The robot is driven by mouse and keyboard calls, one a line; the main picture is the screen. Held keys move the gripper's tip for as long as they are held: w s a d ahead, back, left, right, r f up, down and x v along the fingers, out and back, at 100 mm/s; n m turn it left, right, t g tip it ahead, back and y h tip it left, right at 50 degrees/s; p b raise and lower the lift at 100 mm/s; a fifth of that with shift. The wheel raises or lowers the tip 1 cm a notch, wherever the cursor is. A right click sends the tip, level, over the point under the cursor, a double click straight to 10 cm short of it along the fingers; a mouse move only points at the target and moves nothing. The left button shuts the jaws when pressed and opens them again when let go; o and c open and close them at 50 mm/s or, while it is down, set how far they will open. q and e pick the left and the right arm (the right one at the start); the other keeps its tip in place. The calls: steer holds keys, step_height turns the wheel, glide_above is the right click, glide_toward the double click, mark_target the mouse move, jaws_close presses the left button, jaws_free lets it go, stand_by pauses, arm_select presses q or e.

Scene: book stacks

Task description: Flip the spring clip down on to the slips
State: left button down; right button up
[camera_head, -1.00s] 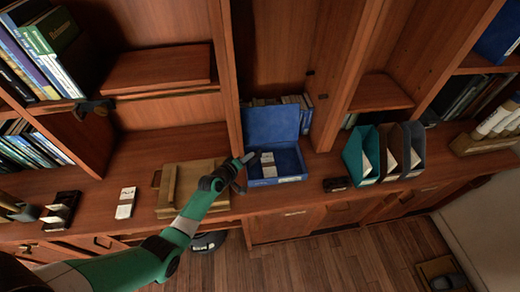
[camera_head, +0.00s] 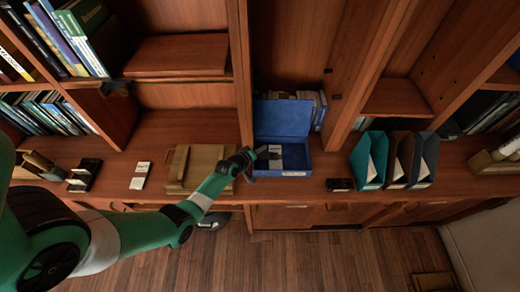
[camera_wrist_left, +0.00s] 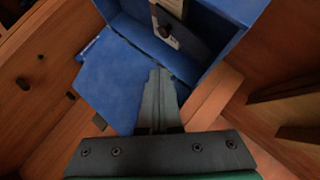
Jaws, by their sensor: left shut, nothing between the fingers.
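A blue box (camera_head: 295,171) stands open on the wooden counter, its lid raised at the back. Pale slips (camera_head: 275,148) lie in its left part; they also show in the left wrist view (camera_wrist_left: 172,7). A dark flat piece with a small reddish knob lies against the slips in the left wrist view; it may be the spring clip (camera_wrist_left: 184,40), but I cannot tell its angle. My left gripper (camera_head: 258,151) is shut and empty at the box's left side; its fingers show in the left wrist view (camera_wrist_left: 160,76), over the blue box. My right gripper is not in view.
A wooden box (camera_head: 200,164) stands just left of the blue box. A small black object (camera_head: 340,185) and several upright file holders (camera_head: 370,160) stand to the right. A white card block (camera_head: 140,175) lies further left. Shelf uprights (camera_head: 240,70) rise behind.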

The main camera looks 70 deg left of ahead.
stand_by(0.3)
arm_select(q)
steer(key=s+d+r+p, duration=0.2)
steer(key=d+r+p, duration=0.5)
steer(key=r+p, duration=0.2)
steer(key=shift+r, duration=0.95)
steer(key=shift+w, duration=0.1)
